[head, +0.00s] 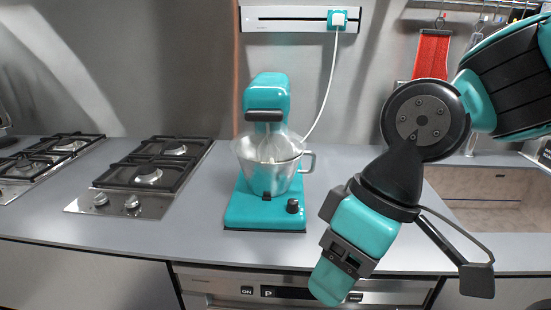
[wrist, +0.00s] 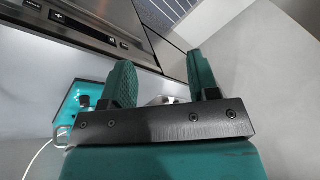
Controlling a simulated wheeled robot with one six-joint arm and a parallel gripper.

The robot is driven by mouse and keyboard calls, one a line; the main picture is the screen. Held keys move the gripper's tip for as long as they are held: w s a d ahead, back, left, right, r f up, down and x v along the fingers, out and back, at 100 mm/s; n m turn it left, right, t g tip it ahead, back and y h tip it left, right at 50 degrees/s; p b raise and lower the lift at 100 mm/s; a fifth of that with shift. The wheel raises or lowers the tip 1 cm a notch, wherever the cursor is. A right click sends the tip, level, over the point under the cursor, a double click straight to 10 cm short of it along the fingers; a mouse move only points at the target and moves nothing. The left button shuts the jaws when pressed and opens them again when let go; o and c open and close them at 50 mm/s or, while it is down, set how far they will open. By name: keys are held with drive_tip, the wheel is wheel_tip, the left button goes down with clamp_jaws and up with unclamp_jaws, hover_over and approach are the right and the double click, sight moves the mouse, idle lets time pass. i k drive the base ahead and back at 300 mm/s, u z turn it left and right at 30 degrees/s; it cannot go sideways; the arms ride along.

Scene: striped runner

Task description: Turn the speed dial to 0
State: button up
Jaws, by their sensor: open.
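A teal stand mixer (head: 266,95) stands on the grey counter, with a metal bowl (head: 270,176) under its head. The speed dial (head: 292,206), a small black knob, sits at the front right of the mixer's teal base (head: 262,221). Its marks and setting are too small to read. My gripper (head: 331,284) is right of the dial and apart from it, pointing down near the counter's front edge. The wrist view shows its two teal fingers spread with nothing between them (wrist: 161,72). Part of the teal mixer base (wrist: 72,105) shows at the left there.
A white cord (head: 329,84) runs from the mixer up to a wall rail (head: 290,18). Gas burners (head: 150,175) stand left of the mixer. A sink (head: 500,200) lies at the right, behind my arm. An appliance front (head: 230,288) is below the counter edge.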

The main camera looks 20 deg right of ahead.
sight(292, 208)
drive_tip(key=u, duration=2.35)
drive_tip(key=k, duration=0.75)
drive_tip(key=z, duration=1.35)
